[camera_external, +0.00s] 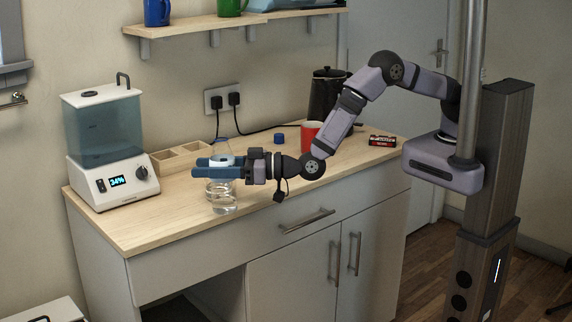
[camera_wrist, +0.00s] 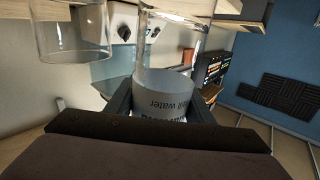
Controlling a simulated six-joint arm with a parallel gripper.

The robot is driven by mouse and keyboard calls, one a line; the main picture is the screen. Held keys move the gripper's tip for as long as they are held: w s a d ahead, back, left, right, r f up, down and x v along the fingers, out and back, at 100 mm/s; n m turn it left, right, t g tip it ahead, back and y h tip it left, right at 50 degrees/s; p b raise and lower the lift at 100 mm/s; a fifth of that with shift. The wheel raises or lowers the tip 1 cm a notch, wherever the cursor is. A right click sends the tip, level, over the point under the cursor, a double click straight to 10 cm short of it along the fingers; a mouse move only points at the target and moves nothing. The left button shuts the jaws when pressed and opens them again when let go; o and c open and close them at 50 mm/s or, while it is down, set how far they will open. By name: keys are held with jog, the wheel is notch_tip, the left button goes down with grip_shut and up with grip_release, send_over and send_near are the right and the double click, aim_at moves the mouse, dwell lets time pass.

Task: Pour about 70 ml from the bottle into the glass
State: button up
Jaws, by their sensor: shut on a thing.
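The clear bottle (camera_wrist: 170,52), with a pale printed label (camera_wrist: 167,100), is between the jaws of my gripper (camera_wrist: 160,108). The wrist picture is upside down, so the bottle reads as upright. My gripper (camera_external: 207,167) is shut on the bottle at the label, over the counter's left half. The empty-looking clear glass (camera_wrist: 72,40) stands beside the bottle, apart from it, at the wrist view's upper left. Outside, a clear vessel with water (camera_external: 222,197) shows under the jaws; I cannot tell there whether it is the bottle's lower part or the glass.
A water dispenser (camera_external: 104,140) stands at the counter's left end, beside a wooden tray (camera_external: 180,157). Bare counter (camera_external: 140,222) is front left.

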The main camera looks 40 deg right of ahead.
jog(key=shift+n, duration=0.3)
dwell(1.1)
